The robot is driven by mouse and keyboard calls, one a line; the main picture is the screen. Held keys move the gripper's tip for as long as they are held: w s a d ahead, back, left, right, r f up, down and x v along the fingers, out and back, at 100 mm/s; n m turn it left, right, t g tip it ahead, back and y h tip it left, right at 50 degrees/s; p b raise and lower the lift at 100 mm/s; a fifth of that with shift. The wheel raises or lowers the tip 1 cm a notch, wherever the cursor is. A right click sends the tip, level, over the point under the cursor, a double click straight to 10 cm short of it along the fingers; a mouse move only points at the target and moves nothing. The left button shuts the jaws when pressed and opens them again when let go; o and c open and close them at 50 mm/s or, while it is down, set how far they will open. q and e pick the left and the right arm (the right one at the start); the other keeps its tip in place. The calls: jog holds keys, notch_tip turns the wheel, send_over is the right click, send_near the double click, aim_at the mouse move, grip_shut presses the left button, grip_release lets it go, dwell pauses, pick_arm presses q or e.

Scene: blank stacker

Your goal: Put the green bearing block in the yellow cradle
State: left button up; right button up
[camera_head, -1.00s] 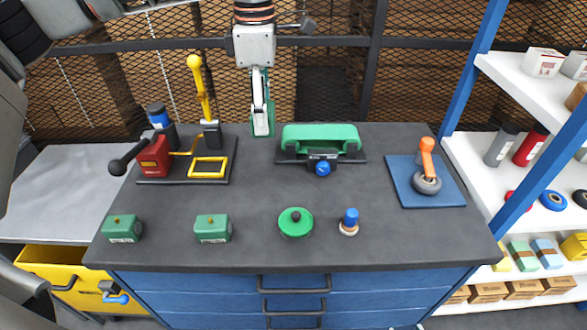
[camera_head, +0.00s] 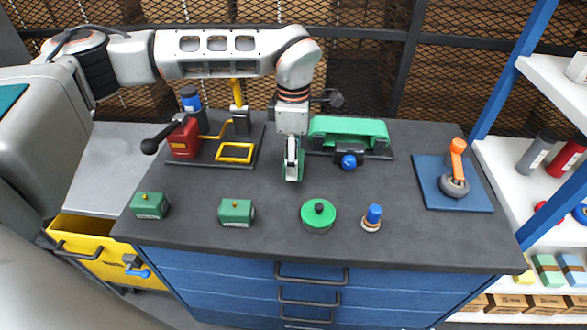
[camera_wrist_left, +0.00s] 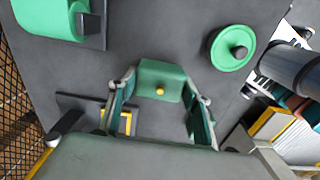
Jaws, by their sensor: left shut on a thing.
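My left gripper (camera_head: 293,172) hangs over the middle of the bench, shut on a green bearing block (camera_head: 299,165). Its fingers largely cover the block in the head view. In the left wrist view the block (camera_wrist_left: 160,84) shows a yellow knob between the two fingers of the gripper (camera_wrist_left: 160,105). The yellow cradle (camera_head: 235,159), a rectangular frame on a dark base, lies left of the gripper and looks empty. Part of it shows at lower left in the left wrist view (camera_wrist_left: 127,123). My right gripper is not in view.
Two similar green blocks (camera_head: 150,205) (camera_head: 236,213) stand at the front left. A red box with a black lever (camera_head: 184,139) and a yellow post (camera_head: 237,92) flank the cradle. A green-topped fixture (camera_head: 347,130), a green disc (camera_head: 318,217) and a blue-topped peg (camera_head: 373,217) lie rightward.

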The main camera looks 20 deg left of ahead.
pick_arm(q)
jog(key=shift+f, duration=1.8)
jog(key=shift+f, duration=0.2)
jog(key=o, duration=1.7)
